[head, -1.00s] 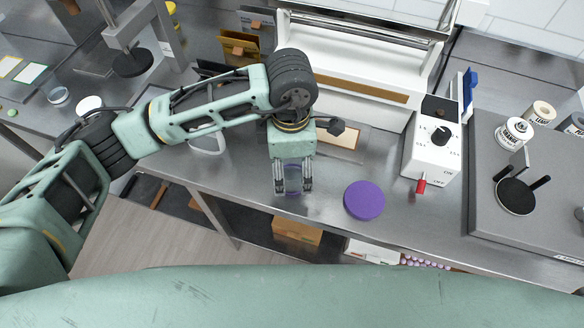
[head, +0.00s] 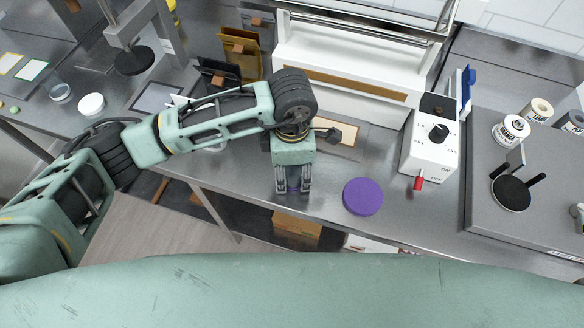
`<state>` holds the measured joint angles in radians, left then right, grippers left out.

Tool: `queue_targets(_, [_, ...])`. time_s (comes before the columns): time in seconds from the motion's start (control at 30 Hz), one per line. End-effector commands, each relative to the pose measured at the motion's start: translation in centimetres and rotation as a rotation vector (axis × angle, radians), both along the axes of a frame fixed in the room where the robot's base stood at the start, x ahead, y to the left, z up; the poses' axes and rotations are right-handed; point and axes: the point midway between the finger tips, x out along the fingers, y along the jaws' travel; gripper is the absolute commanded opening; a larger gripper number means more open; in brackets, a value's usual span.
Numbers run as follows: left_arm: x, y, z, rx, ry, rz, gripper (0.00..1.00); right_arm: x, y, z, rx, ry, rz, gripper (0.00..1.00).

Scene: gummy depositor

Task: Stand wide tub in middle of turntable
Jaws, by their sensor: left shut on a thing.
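My left gripper (head: 292,188) points down at the front edge of the steel bench, in the middle of the head view. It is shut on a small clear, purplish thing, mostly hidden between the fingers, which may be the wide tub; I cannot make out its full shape. A round purple disc (head: 363,197), which looks like the turntable, lies flat on the bench to the right of the gripper, apart from it. Its top is bare. My right gripper does not show.
A white machine (head: 350,70) stands behind, with a control box (head: 428,150) and red-tipped lever to the right. A grey platform (head: 480,215) at the right bears a black disc (head: 514,195) with posts. A clear dish (head: 60,92) and white-topped tub (head: 92,104) stand at left.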

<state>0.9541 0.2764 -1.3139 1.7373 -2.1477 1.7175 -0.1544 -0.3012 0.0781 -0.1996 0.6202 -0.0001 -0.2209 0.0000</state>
Motion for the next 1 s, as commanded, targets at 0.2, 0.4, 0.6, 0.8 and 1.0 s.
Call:
queue_targets(0.2, [0.0,0.0,0.0,0.0,-0.001,0.0,0.24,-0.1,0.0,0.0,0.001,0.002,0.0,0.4])
queue_targets(0.4, [0.1,0.0,0.4,-0.002,-0.002,0.0,0.24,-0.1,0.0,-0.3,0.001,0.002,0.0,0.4])
queue_targets(0.6, [0.2,-0.1,2.5,-0.003,-0.006,-0.001,0.24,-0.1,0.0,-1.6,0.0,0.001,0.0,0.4])
queue_targets(0.8, [-1.5,-2.7,5.4,-0.005,-0.004,-0.009,0.24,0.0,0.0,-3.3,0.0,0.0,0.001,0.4])
queue_targets(1.0, [-3.9,-6.4,8.2,-0.003,-0.005,-0.007,0.24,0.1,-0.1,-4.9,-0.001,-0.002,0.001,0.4])
